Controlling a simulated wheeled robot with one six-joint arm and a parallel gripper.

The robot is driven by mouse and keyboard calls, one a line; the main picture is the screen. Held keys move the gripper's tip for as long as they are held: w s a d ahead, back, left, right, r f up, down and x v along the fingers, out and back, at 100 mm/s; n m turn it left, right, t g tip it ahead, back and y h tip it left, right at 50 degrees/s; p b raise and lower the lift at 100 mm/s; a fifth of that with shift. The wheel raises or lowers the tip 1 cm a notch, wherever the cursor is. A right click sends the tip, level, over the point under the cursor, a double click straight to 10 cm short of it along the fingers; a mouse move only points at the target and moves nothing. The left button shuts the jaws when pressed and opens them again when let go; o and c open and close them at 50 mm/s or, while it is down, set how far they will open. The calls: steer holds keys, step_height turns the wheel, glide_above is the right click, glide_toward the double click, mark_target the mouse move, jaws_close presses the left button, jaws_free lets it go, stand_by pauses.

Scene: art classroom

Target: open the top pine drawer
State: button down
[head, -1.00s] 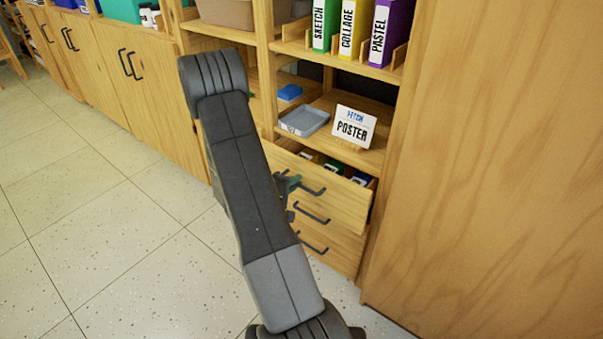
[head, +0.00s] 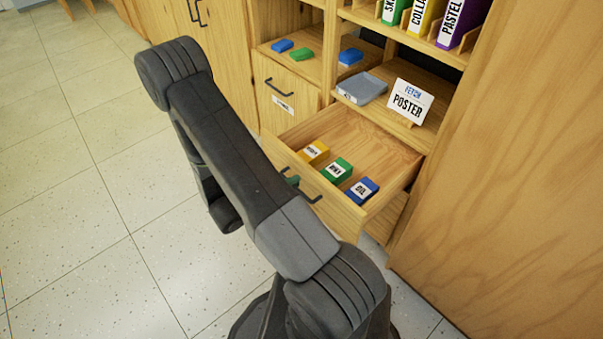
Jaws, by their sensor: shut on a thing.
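The top pine drawer (head: 395,172) stands well open in the head view, its inside showing. In it lie a yellow box (head: 314,152), a green box (head: 337,169) and a blue box (head: 362,190) near the front. Its dark bar handle (head: 315,196) shows partly beside my arm. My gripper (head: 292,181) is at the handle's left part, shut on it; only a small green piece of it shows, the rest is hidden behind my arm.
A grey tray (head: 361,88) and a white "FETCH POSTER" card (head: 410,101) stand on the shelf above. Blue and green blocks lie on the shelves. A closed drawer (head: 285,92) is at the left. A tall wooden panel (head: 500,180) borders the right. Speckled floor (head: 90,230) at the left is clear.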

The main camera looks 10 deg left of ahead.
steer(key=shift+s+a, duration=0.25)
steer(key=shift+s, duration=0.1)
steer(key=c, duration=1.9)
jaws_free()
steer(key=p+v, duration=0.2)
steer(key=v, duration=1.1)
steer(key=shift+s+a, duration=0.2)
steer(key=shift+s, duration=0.1)
steer(key=shift+b+x, duration=1)
steer(key=shift+x, duration=5.95)
